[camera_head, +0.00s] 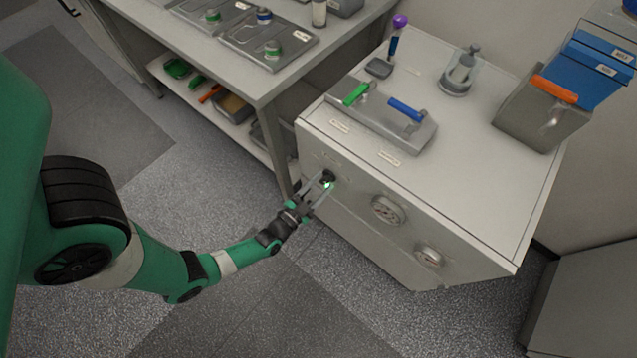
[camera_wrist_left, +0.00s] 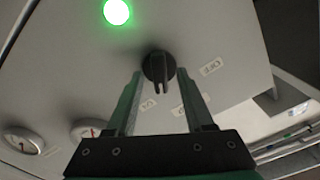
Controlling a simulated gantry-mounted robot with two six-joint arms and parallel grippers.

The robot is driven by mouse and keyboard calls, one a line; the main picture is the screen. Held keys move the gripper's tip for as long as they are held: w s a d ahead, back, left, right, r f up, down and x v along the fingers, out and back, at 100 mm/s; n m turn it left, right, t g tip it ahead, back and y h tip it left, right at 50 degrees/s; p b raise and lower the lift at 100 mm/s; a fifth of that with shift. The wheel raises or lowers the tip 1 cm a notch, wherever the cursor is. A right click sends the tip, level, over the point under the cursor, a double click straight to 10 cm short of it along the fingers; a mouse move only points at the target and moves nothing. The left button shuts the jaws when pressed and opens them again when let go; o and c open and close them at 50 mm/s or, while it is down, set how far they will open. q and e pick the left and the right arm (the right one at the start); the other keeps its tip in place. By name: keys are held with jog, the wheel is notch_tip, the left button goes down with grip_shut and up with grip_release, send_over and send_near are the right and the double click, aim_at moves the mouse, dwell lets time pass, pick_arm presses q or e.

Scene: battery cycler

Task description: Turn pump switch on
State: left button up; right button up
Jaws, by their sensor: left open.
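The pump switch (camera_head: 329,176) is a dark rotary knob on the front of the white cabinet. In the left wrist view the black knob (camera_wrist_left: 158,66) lies between and just beyond my fingertips, with a bar-like grip across it. My left gripper (camera_head: 321,188) is open at the cabinet front, with one finger on each side of the knob; I cannot tell whether they touch it. A bright green lamp (camera_wrist_left: 116,12) is lit near the knob. Small labels (camera_wrist_left: 211,66) are beside the knob, too small to read surely. My right gripper is not in view.
Two round gauges (camera_head: 388,210) (camera_head: 429,256) sit on the cabinet front to the right of the switch. A tray with green and blue handles (camera_head: 383,118) lies on the cabinet top (camera_head: 470,190). A workbench (camera_head: 290,75) stands at left. Floor in front is clear.

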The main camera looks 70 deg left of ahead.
pick_arm(q)
jog(key=p+v, duration=0.3)
jog(key=v, duration=0.8)
jog(key=shift+s, duration=0.3)
jog(key=shift+d, duration=0.15)
